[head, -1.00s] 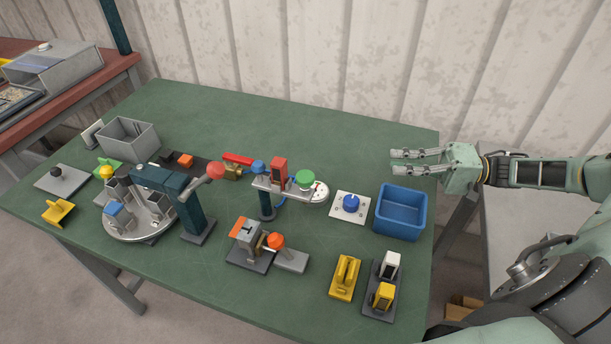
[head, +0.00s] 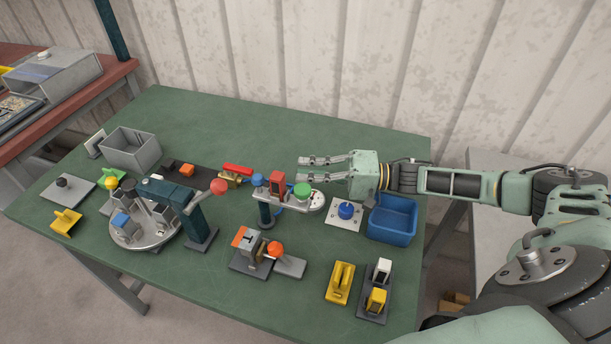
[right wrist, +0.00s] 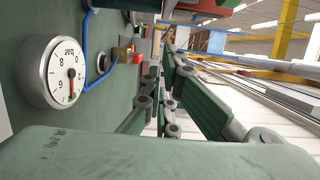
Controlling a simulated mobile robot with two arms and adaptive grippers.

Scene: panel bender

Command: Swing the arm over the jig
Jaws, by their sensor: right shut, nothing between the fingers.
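A dark teal post (head: 197,222) carries a swing arm (head: 166,191) with a red ball (head: 218,186) at one end. The arm lies across a round grey plate (head: 150,236) bearing several blocks. To its right, a second post (head: 265,212) carries a flat grey arm (head: 285,201) with a red block (head: 277,181) and a green knob (head: 302,190). I cannot tell which is the task's arm. My left gripper is not in view.
A blue bin (head: 392,221) stands right, beside a blue knob on a white plate (head: 344,214). A gauge (right wrist: 62,72) with a blue hose shows in the right wrist view. An orange-ball clamp (head: 273,249) and yellow parts stand in front. The table's back (head: 220,125) is clear.

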